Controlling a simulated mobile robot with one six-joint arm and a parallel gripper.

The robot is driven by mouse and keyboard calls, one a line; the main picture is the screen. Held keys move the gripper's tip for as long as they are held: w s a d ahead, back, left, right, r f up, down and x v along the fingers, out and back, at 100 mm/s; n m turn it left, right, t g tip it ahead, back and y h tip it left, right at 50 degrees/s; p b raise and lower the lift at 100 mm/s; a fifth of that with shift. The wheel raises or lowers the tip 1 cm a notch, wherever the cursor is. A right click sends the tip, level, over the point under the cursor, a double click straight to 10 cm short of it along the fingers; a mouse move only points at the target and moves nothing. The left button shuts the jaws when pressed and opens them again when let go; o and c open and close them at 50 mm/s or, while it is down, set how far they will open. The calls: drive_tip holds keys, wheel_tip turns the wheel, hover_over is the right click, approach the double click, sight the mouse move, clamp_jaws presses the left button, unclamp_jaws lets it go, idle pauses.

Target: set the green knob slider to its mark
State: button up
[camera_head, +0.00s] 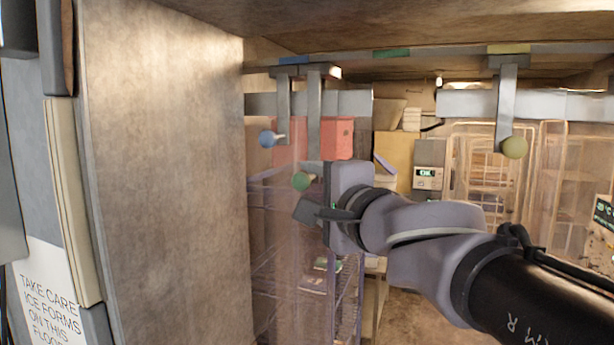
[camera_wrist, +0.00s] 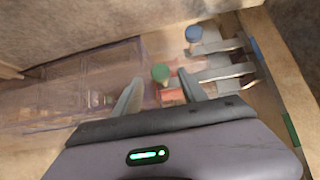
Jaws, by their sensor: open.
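The green knob (camera_head: 301,181) is at the lower end of a grey slider arm (camera_head: 314,115) hanging from the overhead rail (camera_head: 440,50). This slider hangs at the left of the rail, close beside the blue knob's slider. The green mark (camera_head: 391,53) is on the rail to the right of the green slider, between the blue and yellow marks. My gripper (camera_head: 318,207) is just below the green knob. In the wrist view the green knob (camera_wrist: 160,72) appears between the two open fingertips (camera_wrist: 160,80); whether they touch it is unclear. The green mark (camera_wrist: 292,130) shows at the right there.
The blue knob (camera_head: 267,139) is close by on the left, under the blue mark (camera_head: 293,60). The yellow knob (camera_head: 514,147) hangs at the right, near the yellow mark (camera_head: 509,48). A wall panel (camera_head: 165,170) stands left. The rail between the green and yellow sliders is clear.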

sight(297, 179)
drive_tip(key=x, duration=0.6)
drive_tip(key=shift+w+a+r+p, duration=0.1)
drive_tip(key=shift+a+r+p, duration=0.1)
drive_tip(key=shift+p, duration=0.15)
drive_tip(key=shift+w+a+f, duration=0.15)
drive_tip(key=shift+w+a, duration=0.05)
drive_tip(key=shift+w, duration=0.55)
drive_tip(key=shift+s, duration=0.25)
drive_tip(key=shift+c, duration=1.1)
clamp_jaws()
